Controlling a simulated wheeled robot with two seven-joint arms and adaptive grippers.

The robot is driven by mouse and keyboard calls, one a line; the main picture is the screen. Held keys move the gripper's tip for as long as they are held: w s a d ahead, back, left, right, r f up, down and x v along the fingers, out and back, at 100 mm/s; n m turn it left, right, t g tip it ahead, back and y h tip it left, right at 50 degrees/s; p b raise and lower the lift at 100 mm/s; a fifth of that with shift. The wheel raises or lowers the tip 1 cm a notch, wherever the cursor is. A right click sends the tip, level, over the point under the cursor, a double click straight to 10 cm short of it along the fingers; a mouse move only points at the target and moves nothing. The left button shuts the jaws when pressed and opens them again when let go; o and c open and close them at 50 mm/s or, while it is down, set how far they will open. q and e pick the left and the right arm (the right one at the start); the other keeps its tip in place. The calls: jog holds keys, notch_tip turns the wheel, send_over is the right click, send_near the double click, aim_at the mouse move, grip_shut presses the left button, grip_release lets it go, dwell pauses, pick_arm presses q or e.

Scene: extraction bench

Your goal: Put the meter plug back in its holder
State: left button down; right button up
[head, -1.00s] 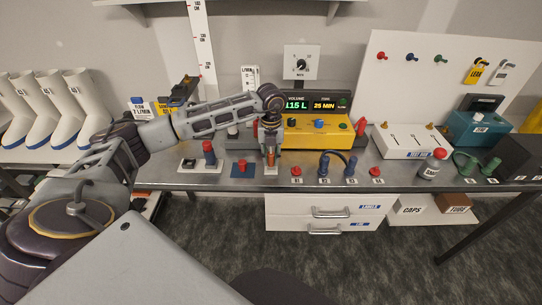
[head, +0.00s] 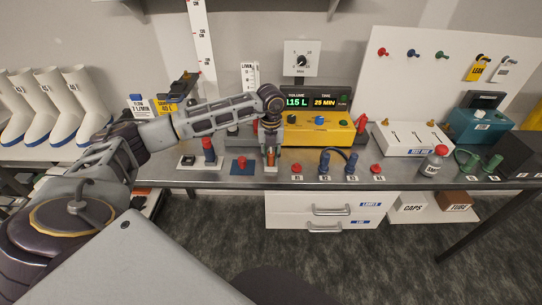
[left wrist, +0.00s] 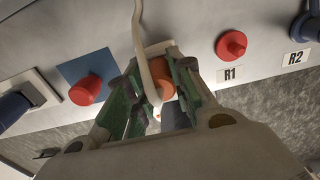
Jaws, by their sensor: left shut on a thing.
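The orange plug (left wrist: 162,78) sits between the fingers of my left gripper (left wrist: 153,92), which is shut on it. A pale cable runs down across the plug in the left wrist view. In the head view my left gripper (head: 270,155) points down at the front part of the bench, with a little of the orange plug (head: 271,160) showing between its fingers. A pale, light-coloured edge (left wrist: 158,48) shows just behind the plug; I cannot tell whether it is the holder or whether the plug touches it. My right gripper is not in view.
A red knob on a blue square (head: 240,163) stands just left of the gripper; a red plug marked R1 (head: 296,168) stands to its right. The yellow meter box (head: 318,133) is behind. The bench's front edge is close, with drawers (head: 322,210) below.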

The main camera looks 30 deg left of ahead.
aim_at(272, 153)
pick_arm(q)
jog(key=shift+f, duration=0.25)
jog(key=c, duration=1.5)
grip_release()
jog(key=o, duration=0.3)
jog(key=shift+o, duration=0.2)
jog(key=shift+r, duration=0.8)
notch_tip(272, 153, up, 10)
jog(key=shift+r, duration=0.25)
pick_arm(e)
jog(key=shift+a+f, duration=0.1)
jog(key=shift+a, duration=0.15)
pick_arm(q)
jog(key=shift+d, duration=0.1)
